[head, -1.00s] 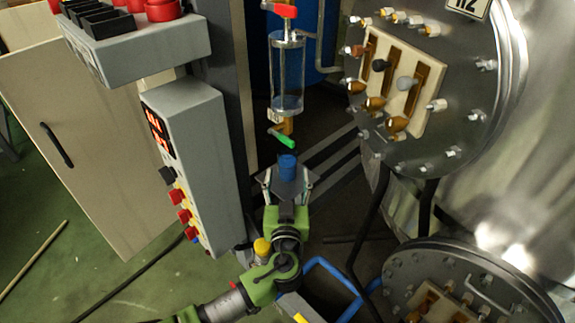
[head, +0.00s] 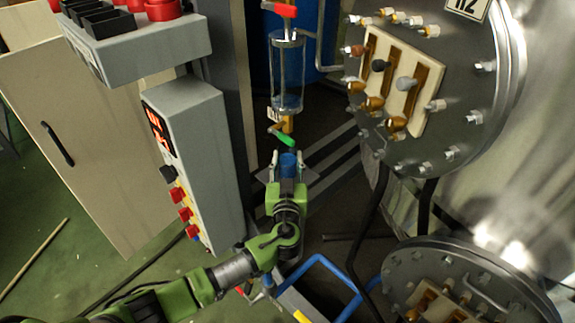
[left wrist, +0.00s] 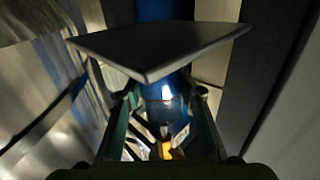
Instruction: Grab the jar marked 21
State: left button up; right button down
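A small jar with a blue top (head: 288,162) stands at the small grey plate (head: 306,177) below the glass cylinder. No number is readable on it. My left gripper (head: 288,157) has its fingers close along both sides of the jar and looks shut on it. In the left wrist view, a blue, shiny body (left wrist: 165,92) shows between the fingers. The grey plate (left wrist: 160,45) crosses that view and hides part of what lies behind it. My right gripper is not in view.
The glass cylinder (head: 288,75) with a green-handled valve (head: 282,136) hangs just above the jar. A grey control box (head: 190,150) stands to the left. A bolted steel flange (head: 440,80) is at the right. A blue tube frame (head: 335,275) lies low, right of my arm.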

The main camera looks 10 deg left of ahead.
pick_arm(q)
jog(key=c, duration=0.4)
jog(key=shift+r, duration=0.1)
